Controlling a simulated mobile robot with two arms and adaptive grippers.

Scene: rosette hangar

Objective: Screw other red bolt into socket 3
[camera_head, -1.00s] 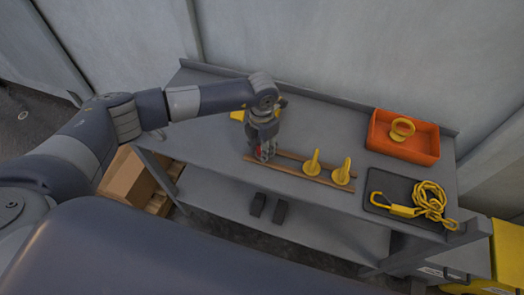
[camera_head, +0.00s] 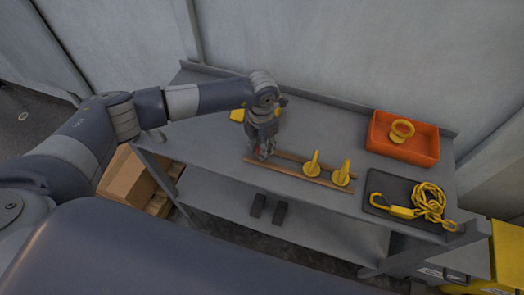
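My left gripper (camera_head: 262,156) points down at the left end of the wooden rails (camera_head: 289,172) on the grey table. A small patch of red shows at its fingers, probably the red bolt. The fingers hide most of it, and I cannot tell whether they are closed on it. No socket can be made out under the gripper. My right gripper is not in view.
Two yellow upright pieces (camera_head: 312,164) (camera_head: 342,174) stand at the rails, right of the gripper. An orange bin (camera_head: 400,149) holds a yellow ring-shaped piece (camera_head: 402,130). A dark tray (camera_head: 381,184) carries a yellow chain (camera_head: 430,203). A yellow object (camera_head: 237,115) is partly hidden behind my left gripper.

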